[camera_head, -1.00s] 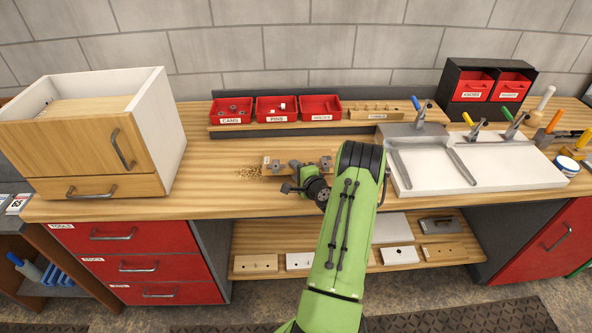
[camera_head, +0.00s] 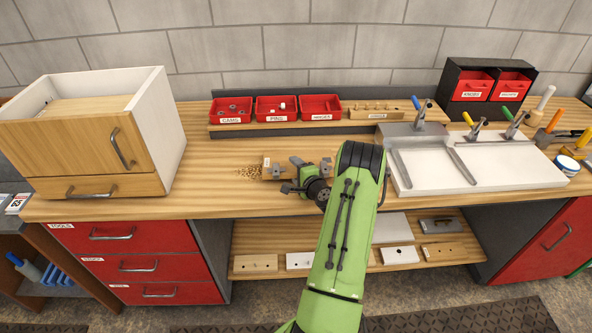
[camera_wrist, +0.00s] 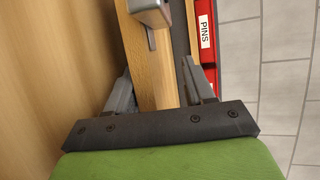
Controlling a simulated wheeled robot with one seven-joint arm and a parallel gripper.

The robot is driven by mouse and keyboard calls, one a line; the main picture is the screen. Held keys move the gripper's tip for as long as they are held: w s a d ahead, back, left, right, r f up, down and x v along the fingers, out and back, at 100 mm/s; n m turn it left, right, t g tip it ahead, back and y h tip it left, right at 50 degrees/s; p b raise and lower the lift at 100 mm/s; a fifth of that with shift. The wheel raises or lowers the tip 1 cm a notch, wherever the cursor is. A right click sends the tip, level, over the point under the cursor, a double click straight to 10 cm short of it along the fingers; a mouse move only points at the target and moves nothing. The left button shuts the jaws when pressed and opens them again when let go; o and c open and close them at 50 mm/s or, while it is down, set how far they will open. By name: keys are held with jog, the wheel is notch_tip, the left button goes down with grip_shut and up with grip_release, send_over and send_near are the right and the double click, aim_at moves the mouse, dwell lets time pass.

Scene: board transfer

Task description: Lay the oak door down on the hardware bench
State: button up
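A small oak-coloured piece (camera_head: 268,162) with grey metal fittings is at the middle of the bench (camera_head: 225,195), beside my gripper (camera_head: 311,164). I cannot tell from these views whether it is the door or whether it lies flat. In the wrist view, a narrow oak piece (camera_wrist: 155,85) with a grey metal handle (camera_wrist: 150,14) runs between the two fingers of my gripper (camera_wrist: 157,64). A dark strip shows between the piece and the right finger, so the fingers look open around it. My arm hides part of the bench.
A white cabinet (camera_head: 160,130) with oak fronts stands at the left. Red bins (camera_head: 275,108) line the back, with a label reading PINS (camera_wrist: 206,32). A white clamping board (camera_head: 430,165) with clamps is at the right. The bench front left of my gripper is clear.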

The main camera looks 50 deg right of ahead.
jog(key=shift+r, duration=0.1)
jog(key=shift+r+p, duration=0.25)
jog(key=shift+p, duration=0.75)
jog(key=shift+g+p, duration=0.5)
jog(key=shift+p, duration=0.25)
jog(key=g+y+p, duration=0.1)
jog(key=p, duration=0.3)
jog(key=shift+r+g+p, duration=0.15)
jog(key=shift+g+p, duration=0.15)
jog(key=shift+s+r+g+y+p, duration=0.1)
jog(key=shift+g+y+p, duration=0.4)
jog(key=shift+p, duration=0.65)
jog(key=g+p, duration=0.1)
jog(key=g+y+p, duration=0.1)
jog(key=g+p, duration=0.1)
jog(key=shift+s+a+r, duration=0.1)
jog(key=shift+r, duration=0.2)
jog(key=shift+g+y, duration=0.3)
jog(key=shift+g, duration=0.1)
jog(key=shift+s+f+g, duration=0.2)
jog(key=shift+f+g, duration=0.05)
jog(key=shift+g, duration=0.15)
